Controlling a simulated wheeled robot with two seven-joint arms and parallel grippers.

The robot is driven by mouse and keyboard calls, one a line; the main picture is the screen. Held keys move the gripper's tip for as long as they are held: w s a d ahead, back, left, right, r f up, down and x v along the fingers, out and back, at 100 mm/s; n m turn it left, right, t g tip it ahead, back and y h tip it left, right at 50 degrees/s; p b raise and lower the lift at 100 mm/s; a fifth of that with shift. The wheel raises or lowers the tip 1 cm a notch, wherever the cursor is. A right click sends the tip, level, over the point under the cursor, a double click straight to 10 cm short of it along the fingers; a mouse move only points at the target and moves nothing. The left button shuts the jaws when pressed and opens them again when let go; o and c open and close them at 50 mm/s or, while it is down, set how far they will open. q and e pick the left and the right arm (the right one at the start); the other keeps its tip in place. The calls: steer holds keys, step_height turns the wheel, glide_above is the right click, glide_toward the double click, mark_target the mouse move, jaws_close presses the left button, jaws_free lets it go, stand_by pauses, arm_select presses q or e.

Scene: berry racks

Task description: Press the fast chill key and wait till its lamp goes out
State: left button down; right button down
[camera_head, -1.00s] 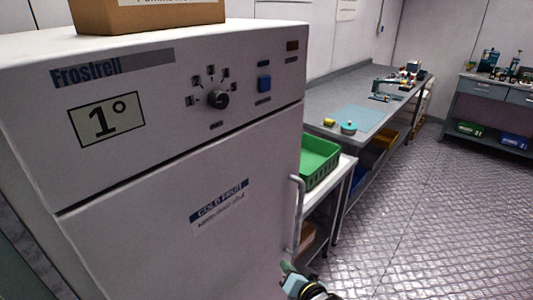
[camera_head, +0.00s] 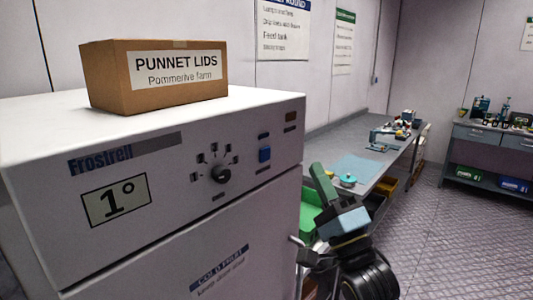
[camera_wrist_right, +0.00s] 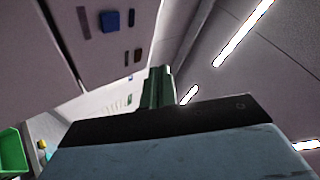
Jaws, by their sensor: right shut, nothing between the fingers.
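The white Frostrell fridge (camera_head: 150,200) fills the left of the head view. Its panel carries a black dial (camera_head: 221,174), a blue square key (camera_head: 265,154) and a small dark brown lamp (camera_head: 291,117) that looks unlit. Key lettering is too small to read. In the right wrist view the key (camera_wrist_right: 109,21) and lamp (camera_wrist_right: 138,54) show at the upper left. My right gripper (camera_head: 319,172) has green fingers, is shut and empty, and points up beside the fridge's right edge, apart from the key. Its fingers also show in the wrist view (camera_wrist_right: 157,85). My left gripper is out of view.
A cardboard box of punnet lids (camera_head: 155,75) sits on the fridge top. A green crate (camera_head: 309,212) is partly hidden behind my right gripper. A grey workbench (camera_head: 340,142) runs along the back wall; open floor (camera_head: 430,230) lies at the right.

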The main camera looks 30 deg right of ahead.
mark_target(268, 147)
steer(key=shift+w, duration=0.15)
steer(key=w+a+b, duration=0.1)
steer(key=w+a, duration=0.2)
steer(key=w, duration=0.5)
steer(key=shift+a, duration=0.2)
stand_by(2.1)
steer(key=shift+w+a, duration=0.15)
steer(key=shift+w, duration=0.2)
steer(key=shift+w+a, duration=0.15)
steer(key=shift+w, duration=0.25)
stand_by(0.6)
stand_by(0.3)
steer(key=shift+s+d+p, duration=0.35)
steer(key=shift+s, duration=0.5)
steer(key=shift+f, duration=0.1)
